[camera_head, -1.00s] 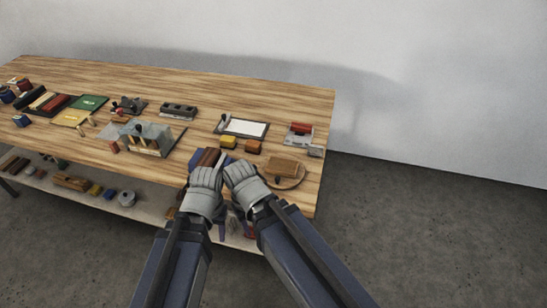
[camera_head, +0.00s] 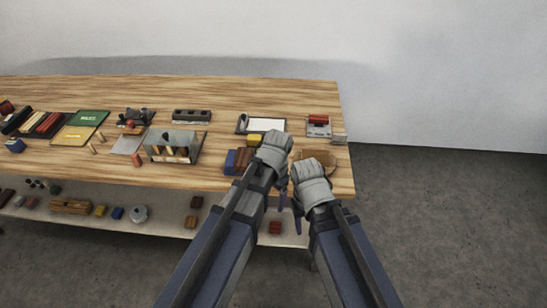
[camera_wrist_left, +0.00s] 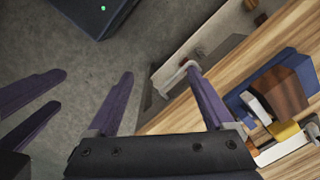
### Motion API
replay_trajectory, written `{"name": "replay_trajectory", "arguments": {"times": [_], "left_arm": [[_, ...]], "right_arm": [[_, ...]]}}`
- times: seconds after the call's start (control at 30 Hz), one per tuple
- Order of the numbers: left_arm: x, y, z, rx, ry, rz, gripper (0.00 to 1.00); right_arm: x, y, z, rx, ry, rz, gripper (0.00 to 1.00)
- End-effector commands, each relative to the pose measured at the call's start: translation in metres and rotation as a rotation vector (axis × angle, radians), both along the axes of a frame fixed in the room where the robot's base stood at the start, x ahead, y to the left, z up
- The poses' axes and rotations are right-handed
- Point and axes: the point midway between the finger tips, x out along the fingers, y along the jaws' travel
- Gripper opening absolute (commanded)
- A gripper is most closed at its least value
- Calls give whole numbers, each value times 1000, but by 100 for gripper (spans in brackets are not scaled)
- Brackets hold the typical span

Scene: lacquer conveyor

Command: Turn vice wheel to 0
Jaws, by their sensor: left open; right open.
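A blue block-like fixture (camera_head: 230,163) with a brown wooden piece against it, which looks like the vice, sits at the table's front edge. It also shows at the right of the left wrist view (camera_wrist_left: 285,86). I cannot make out the wheel or its marking; a grey bar (camera_wrist_left: 173,79) shows by the table edge there. My left gripper (camera_head: 281,192) is just right of the fixture, its body covering part of it. In the left wrist view its purple fingers (camera_wrist_left: 159,74) are apart and empty. My right gripper (camera_head: 297,214) is beside it, open, before the table edge.
A round wooden board (camera_head: 330,159) lies at the table's right front. A clipboard with white paper (camera_head: 267,125), a red-topped device (camera_head: 318,122) and a yellow block (camera_head: 254,139) stand behind. A lower shelf (camera_head: 165,219) holds small parts. Floor at the right is free.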

Motion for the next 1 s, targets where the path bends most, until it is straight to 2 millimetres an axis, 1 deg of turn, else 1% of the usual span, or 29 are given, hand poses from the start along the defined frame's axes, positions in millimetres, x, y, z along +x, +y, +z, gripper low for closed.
{"name": "replay_trajectory", "arguments": {"times": [0.03,0.07,0.1,0.17,0.2,0.3,0.4,0.5,0.6,0.83,1.0], "left_arm": [[44,-4,10,-13,11,-94,86],[60,-4,12,-23,18,-159,86],[80,-3,15,-34,26,-245,86],[109,-2,20,-51,36,-369,86],[127,0,22,-62,41,-445,86],[164,4,28,-86,50,-611,86],[190,9,31,-103,54,-735,86],[205,12,33,-113,56,-814,86],[210,14,33,-119,56,-850,86],[209,14,30,-119,57,-859,86],[208,14,20,-119,56,-858,86]], "right_arm": [[0,0,10,0,0,0,50],[0,0,12,0,0,0,50],[0,0,15,0,0,0,50],[0,0,20,0,0,0,50],[0,0,22,0,0,0,50],[0,0,28,0,0,0,50],[0,0,31,0,0,0,50],[0,0,33,0,0,0,50],[0,0,33,0,0,0,50],[0,0,30,0,0,0,50],[0,0,20,0,0,0,50]]}}
